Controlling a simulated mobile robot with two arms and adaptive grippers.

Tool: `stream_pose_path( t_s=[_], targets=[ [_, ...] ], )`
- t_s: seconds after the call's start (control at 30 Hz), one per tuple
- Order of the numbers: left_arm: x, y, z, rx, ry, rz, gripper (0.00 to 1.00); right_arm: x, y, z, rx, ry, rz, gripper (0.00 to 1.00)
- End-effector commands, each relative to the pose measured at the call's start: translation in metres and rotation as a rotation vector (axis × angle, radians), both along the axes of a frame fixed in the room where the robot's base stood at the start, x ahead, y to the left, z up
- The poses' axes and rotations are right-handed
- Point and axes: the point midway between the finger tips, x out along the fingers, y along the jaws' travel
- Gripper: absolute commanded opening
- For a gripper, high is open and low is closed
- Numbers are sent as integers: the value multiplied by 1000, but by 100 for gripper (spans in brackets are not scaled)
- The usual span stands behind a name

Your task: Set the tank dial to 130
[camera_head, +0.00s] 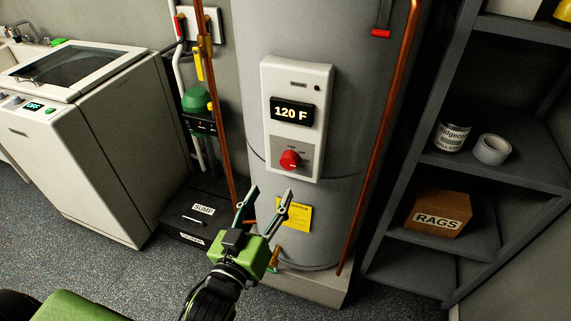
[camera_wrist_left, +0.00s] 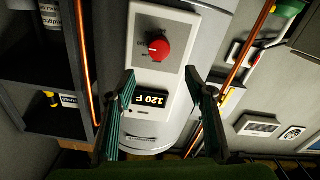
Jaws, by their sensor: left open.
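The grey water tank (camera_head: 330,70) stands in the middle of the head view. Its white control panel (camera_head: 275,98) carries a black display (camera_head: 292,112) that reads 120 F. Below the display is the red dial (camera_head: 290,159) on a grey plate. My left gripper (camera_head: 268,195) is open and empty, below the dial in the head view. In the left wrist view the panel appears upside down, with the red dial (camera_wrist_left: 158,49) beyond the open fingertips (camera_wrist_left: 162,82). The display (camera_wrist_left: 149,98) shows between the fingers. My right gripper is not in view.
Copper pipes (camera_head: 385,130) run up both sides of the tank. A grey shelf (camera_head: 495,165) with a RAGS box (camera_head: 437,213) stands at right. A white washer (camera_head: 95,140) and a black SUMP box (camera_head: 196,215) are at left.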

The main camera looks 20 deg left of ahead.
Motion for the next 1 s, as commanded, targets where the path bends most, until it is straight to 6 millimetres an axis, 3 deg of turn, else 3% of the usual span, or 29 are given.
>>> stream_pose_path(
  t_s=[0.3, 0.5, 0.7, 0.97, 1.0],
  targets=[
    [67, -2, 3, 1, -2, 1, 49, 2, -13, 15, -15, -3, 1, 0],
    [98, -3, 1, 2, -1, 1, 49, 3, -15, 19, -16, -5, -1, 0],
    [111, -3, 0, 0, 0, 2, 49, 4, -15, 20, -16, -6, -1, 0],
    [111, -3, 0, 0, 1, 2, 49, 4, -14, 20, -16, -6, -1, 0],
    [111, -3, 0, 0, 1, 2, 44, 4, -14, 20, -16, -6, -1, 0]
  ],
)
